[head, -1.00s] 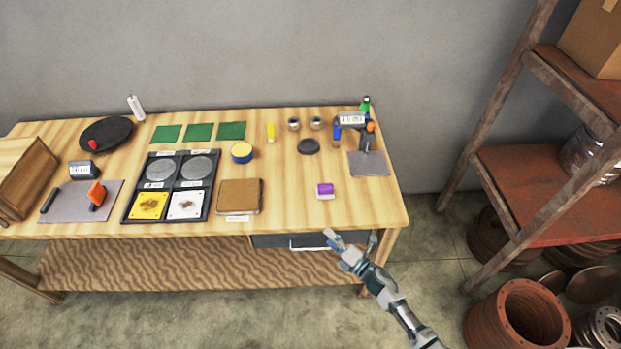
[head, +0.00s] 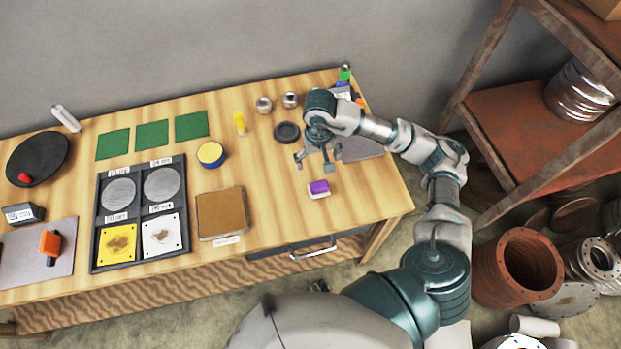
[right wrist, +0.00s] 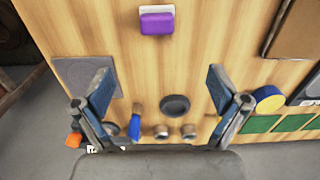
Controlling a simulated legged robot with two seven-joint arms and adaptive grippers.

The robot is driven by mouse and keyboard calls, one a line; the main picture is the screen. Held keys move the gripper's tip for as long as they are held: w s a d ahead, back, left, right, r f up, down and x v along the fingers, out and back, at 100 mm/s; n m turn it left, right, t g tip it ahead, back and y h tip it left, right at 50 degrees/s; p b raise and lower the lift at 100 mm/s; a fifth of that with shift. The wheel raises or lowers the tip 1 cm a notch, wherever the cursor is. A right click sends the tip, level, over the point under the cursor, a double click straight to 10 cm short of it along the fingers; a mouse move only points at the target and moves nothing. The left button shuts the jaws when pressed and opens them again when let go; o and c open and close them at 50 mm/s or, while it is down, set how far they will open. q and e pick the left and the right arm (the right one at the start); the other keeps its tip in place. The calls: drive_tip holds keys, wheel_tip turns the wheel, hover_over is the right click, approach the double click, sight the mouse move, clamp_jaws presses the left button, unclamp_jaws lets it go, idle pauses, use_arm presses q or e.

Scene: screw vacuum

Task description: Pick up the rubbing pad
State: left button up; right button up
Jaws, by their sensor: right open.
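The rubbing pad, which I take to be the small purple-and-white block (head: 318,188), lies on the wooden table near its front edge, right of the brown square pad. In the right wrist view the block (right wrist: 156,20) is at the top, purple with a white edge. My right gripper (head: 318,158) is open and empty above the table, a little behind the block in the head view. In the right wrist view its spread fingers (right wrist: 160,88) frame bare wood and a dark round disc, with the block outside them. My left gripper is not seen.
The brown pad (head: 221,213) and black tray (head: 97,225) lie left of the block. A dark disc (head: 287,132), yellow stick (head: 240,123) and metal cups (head: 264,105) are behind. A grey mat (right wrist: 84,77) lies beside the gripper. Wood around the block is clear.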

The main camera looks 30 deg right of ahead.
approach(319, 184)
drive_tip(key=shift+a+f, duration=0.1)
drive_tip(key=f, duration=0.6)
drive_tip(key=shift+w+a+f, duration=0.15)
drive_tip(key=shift+a, duration=0.2)
drive_tip(key=shift+f+p, duration=0.3)
drive_tip(key=shift+f, duration=0.2)
drive_tip(key=f, duration=0.2)
drive_tip(key=d+f, duration=0.1)
drive_tip(key=shift+s+f, duration=0.25)
drive_tip(key=shift+f, duration=0.65)
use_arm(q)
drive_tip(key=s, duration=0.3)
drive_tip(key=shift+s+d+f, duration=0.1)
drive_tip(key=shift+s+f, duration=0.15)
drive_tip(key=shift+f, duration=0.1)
use_arm(e)
drive_tip(key=shift+c, duration=0.3)
drive_tip(key=c, duration=1.2)
